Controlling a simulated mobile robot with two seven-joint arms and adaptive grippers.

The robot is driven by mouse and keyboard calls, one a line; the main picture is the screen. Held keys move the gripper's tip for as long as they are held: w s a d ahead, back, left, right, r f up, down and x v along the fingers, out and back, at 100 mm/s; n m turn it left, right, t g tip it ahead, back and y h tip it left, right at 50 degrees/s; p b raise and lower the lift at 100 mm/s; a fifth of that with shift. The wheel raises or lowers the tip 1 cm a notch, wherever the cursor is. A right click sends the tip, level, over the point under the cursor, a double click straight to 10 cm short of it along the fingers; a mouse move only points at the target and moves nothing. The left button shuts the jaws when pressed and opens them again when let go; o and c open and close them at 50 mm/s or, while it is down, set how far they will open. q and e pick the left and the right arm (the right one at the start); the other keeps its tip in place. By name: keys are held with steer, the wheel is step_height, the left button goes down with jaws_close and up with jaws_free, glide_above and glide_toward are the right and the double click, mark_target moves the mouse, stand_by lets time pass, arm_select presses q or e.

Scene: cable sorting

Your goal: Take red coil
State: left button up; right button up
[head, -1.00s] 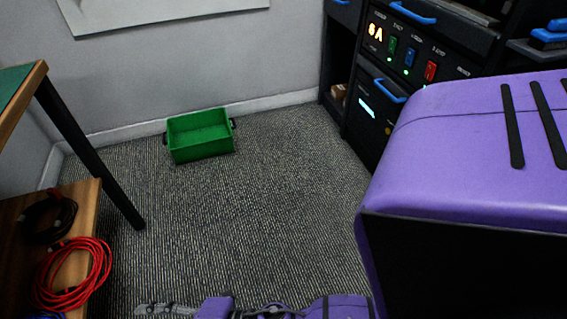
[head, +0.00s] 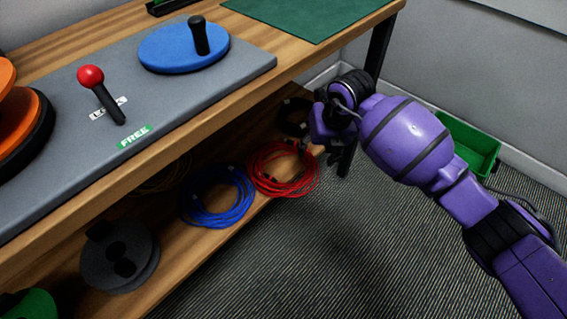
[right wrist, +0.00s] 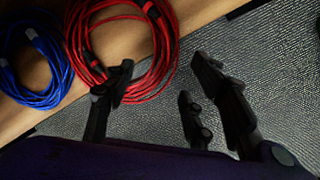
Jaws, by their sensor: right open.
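The red coil (head: 283,170) lies on the lower wooden shelf of the bench, partly over its front edge, with a blue coil to its left and a black coil behind it. My right gripper (head: 327,152) is just to the right of the red coil in the head view. In the right wrist view the red coil (right wrist: 122,45) is at the top, and my right gripper (right wrist: 165,80) is open and empty. Its left finger overlaps the coil's lower edge in the picture; whether they touch I cannot tell. The other fingers are over carpet. My left gripper is not in view.
The blue coil (head: 218,197) and black coil (head: 294,117) share the lower shelf (head: 190,245), with a grey reel (head: 118,258) at left. The bench top (head: 225,95) overhangs the shelf. A bench leg (head: 379,50) stands behind my right arm. A green bin (head: 468,143) is on the floor.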

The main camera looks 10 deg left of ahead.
mark_target(308, 162)
steer(key=b+x, duration=0.1)
steer(key=x, duration=0.2)
steer(key=b+x, duration=0.2)
steer(key=x, duration=0.1)
steer(key=shift+a+f+b, duration=0.2)
steer(key=shift+f+b, duration=0.15)
steer(key=shift+w+f, duration=0.15)
steer(key=shift+f, duration=0.15)
steer(key=shift+a+r, duration=0.1)
steer(key=shift+r, duration=0.05)
steer(key=c, duration=1.2)
jaws_close()
